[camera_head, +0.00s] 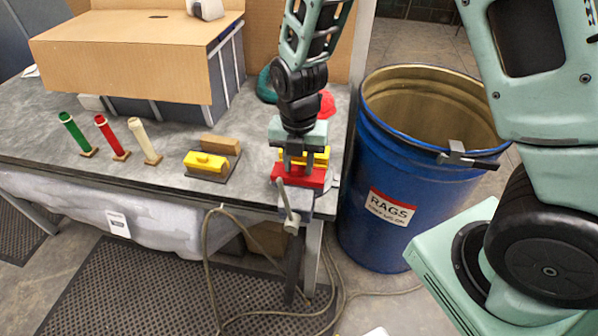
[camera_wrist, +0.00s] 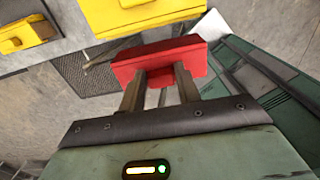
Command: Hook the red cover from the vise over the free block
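The red cover (camera_head: 316,178) is at the vise (camera_head: 297,203) on the table's front right corner. My gripper (camera_head: 298,168) points down over it. In the wrist view the two fingers of my gripper (camera_wrist: 160,82) stand close on either side of a narrow red part of the cover (camera_wrist: 160,55), and seem shut on it. Whether the cover is lifted off the vise cannot be told. The free block (camera_head: 220,143) is bare and tan, left of the vise, behind a yellow cover (camera_head: 204,164); they share a dark base. A second yellow cover (camera_head: 319,156) sits just behind the red one.
Green, red and cream sticks (camera_head: 108,136) stand on small bases at the left. A cardboard-topped box (camera_head: 130,50) fills the back left. A blue rag drum (camera_head: 365,215) with a clamp on its rim stands right of the table. Bare tabletop lies between the free block and the vise.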

